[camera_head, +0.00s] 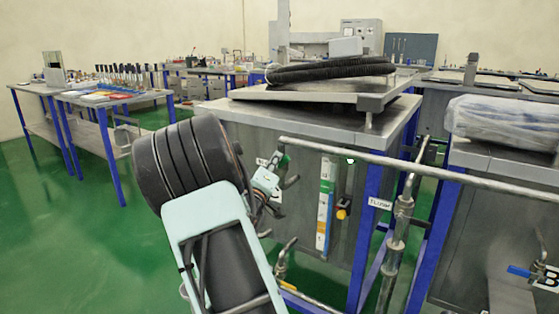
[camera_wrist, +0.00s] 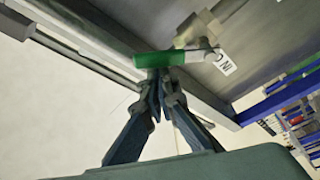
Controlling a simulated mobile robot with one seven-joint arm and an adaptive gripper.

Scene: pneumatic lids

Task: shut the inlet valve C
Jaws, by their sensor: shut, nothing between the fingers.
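My gripper (camera_wrist: 160,84) is shut and empty in the wrist view, its fingertips together. Right at the tips lies a green valve handle (camera_wrist: 158,60), and I cannot tell whether they touch it. The handle joins a grey metal valve body (camera_wrist: 203,34) on the cabinet. Beside it is a white label (camera_wrist: 224,64) that seems to read "IN"; its letter is not clear. In the head view my wrist stands before the cabinet front at centre, and my arm hides part of the valve area there. The fingertips are hard to make out.
A steel pipe (camera_head: 430,171) runs across the cabinet front, with a vertical pipe (camera_head: 395,245) below it. A blue valve handle (camera_head: 519,271) marked B is at the right. A black hose (camera_head: 330,70) lies on the cabinet's lid (camera_head: 310,93). Green floor is clear at the left.

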